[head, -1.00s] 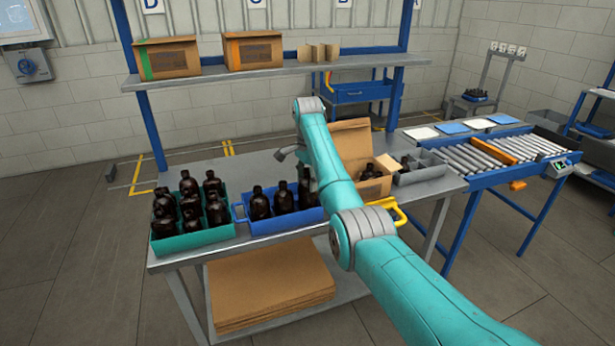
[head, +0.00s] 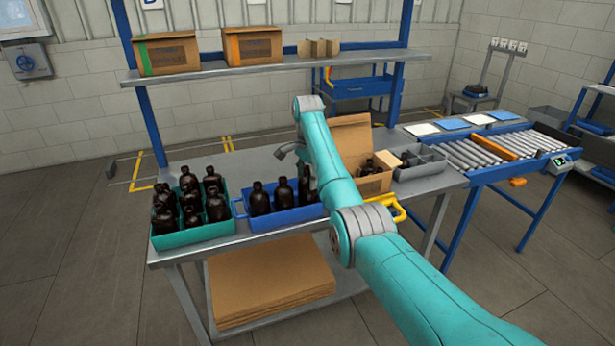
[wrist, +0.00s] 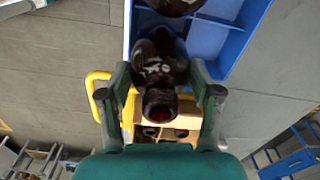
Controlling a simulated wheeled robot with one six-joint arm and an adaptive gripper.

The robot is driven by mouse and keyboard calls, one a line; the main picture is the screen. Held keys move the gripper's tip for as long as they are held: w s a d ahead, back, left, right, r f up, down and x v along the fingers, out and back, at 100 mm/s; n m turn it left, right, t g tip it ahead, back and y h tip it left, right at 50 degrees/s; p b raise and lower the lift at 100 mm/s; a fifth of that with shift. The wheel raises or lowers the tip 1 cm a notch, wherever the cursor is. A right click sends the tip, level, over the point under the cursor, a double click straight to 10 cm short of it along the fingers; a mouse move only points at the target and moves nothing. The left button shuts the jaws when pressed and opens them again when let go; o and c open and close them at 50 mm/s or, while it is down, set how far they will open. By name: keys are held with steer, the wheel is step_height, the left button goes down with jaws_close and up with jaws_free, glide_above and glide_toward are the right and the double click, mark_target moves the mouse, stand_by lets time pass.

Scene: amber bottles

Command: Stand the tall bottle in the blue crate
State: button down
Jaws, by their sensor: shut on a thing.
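The blue crate (head: 240,221) stands on the bench at centre left, with dark bottles in it. In the wrist view its blue wall and dividers (wrist: 217,38) show at the top. My gripper (wrist: 160,104) has its two fingers on either side of a dark brown bottle (wrist: 160,66) and is shut on it, neck towards the camera. In the head view a dark bottle (head: 305,188), partly behind my arm, appears upright at the crate's right part; my fingers are hidden there. Whether its base touches the crate floor cannot be told. Another bottle (wrist: 175,4) is cut off at the wrist view's top.
A teal crate (head: 194,236) full of dark bottles stands left of the blue crate. An open cardboard box (head: 375,187) with bottles and a grey divided tray (head: 421,172) are to the right. A shelf (head: 270,65) with boxes spans the back.

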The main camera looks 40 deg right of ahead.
mark_target(307, 167)
steer(key=shift+f, duration=1)
steer(key=shift+c, duration=0.7)
jaws_free()
steer(key=shift+r, duration=3.7)
